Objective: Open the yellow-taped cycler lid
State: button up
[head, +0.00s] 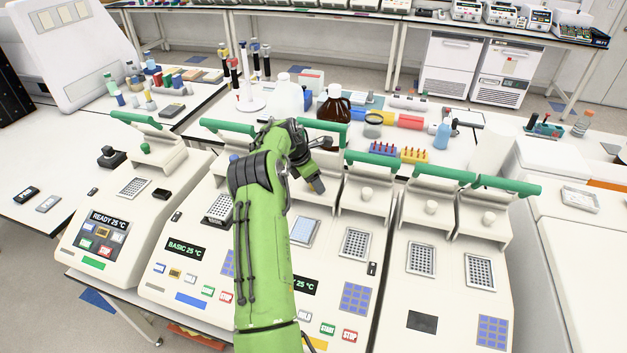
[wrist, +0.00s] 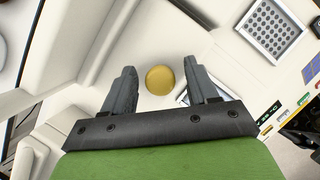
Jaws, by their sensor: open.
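The middle cycler (head: 335,270) stands partly behind my green arm, with its display partly covered. My gripper (head: 318,186) is by the middle lids, below the green handles. In the wrist view my gripper (wrist: 158,88) is open, with a round yellow knob (wrist: 160,80) between and beyond its fingers on a cream surface. Whether they touch it cannot be told. A raised lid (head: 365,195) with a green handle stands right of my gripper. A block (wrist: 271,30) with wells shows upper right in the wrist view.
Other cyclers stand close on both sides: one with green tape (head: 94,264) at left, one with blue tape (head: 192,299) beside it, another (head: 440,290) at right. A brown bottle (head: 333,105) and tube racks (head: 383,149) stand behind the lids.

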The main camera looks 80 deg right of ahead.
jog(key=v, duration=1.5)
jog(key=shift+r, duration=0.35)
jog(key=w+a+r+m+t+b, duration=0.2)
jog(key=w+a+r+m+t, duration=0.3)
jog(key=w+a, duration=0.7)
jog(key=w+a+r+t+b, duration=0.1)
jog(key=w+a+r, duration=0.1)
jog(key=a, duration=0.8)
jog(key=w+a+r+t, duration=0.1)
jog(key=w+a, duration=0.1)
jog(key=a, duration=0.7)
jog(key=s+a+f+m+y, duration=0.1)
jog(key=s+a+f, duration=0.1)
jog(key=a, duration=0.5)
jog(key=s+a+f+m+t+y+b, duration=0.1)
jog(key=s+a+f, duration=0.2)
jog(key=s+a, duration=0.2)
jog(key=s+a+f+m+t+y+b, duration=0.1)
jog(key=s+a+f, duration=0.2)
jog(key=a, duration=0.8)
jog(key=shift+s, duration=0.75)
